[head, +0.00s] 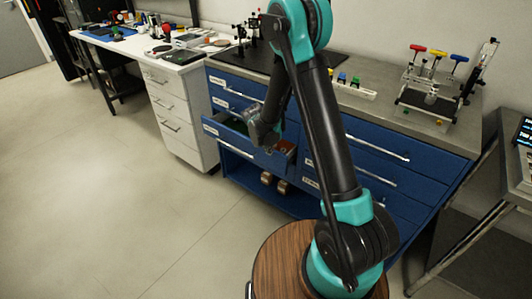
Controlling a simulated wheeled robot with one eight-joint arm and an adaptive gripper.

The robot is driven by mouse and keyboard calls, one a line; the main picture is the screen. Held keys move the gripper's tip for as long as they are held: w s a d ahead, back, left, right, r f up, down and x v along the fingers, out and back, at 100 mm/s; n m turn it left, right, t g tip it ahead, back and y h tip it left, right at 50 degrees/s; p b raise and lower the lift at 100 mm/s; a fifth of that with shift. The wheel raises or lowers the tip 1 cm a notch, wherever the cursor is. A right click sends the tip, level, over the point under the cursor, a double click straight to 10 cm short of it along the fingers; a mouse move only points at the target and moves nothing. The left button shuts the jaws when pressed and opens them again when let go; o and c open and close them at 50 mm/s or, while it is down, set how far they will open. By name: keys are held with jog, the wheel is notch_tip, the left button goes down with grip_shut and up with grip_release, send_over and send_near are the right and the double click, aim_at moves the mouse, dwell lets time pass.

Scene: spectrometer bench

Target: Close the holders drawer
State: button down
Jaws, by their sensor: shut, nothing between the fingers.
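A blue drawer (236,142) stands pulled out of the left column of the blue cabinet (400,199). It is below two closed drawers, and its label is too small to read, so I cannot confirm it is the holders drawer. Something green and a reddish-brown item (286,146) show inside it. My gripper (264,142) is shut and empty, over or just at the open drawer near its front panel. I cannot tell whether it touches the drawer. My arm hides part of the drawer and the middle of the cabinet.
Brass-coloured round items (267,178) sit on the open shelf below. A rack with coloured T-handles (430,110) stands on the worktop. A white drawer unit (178,115) is to the left. The floor (110,190) in front is clear.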

jog(key=w+d, duration=0.4)
jog(key=w, duration=0.1)
jog(key=shift+w+d, duration=0.15)
jog(key=shift+w, duration=0.15)
jog(key=shift+s, duration=0.1)
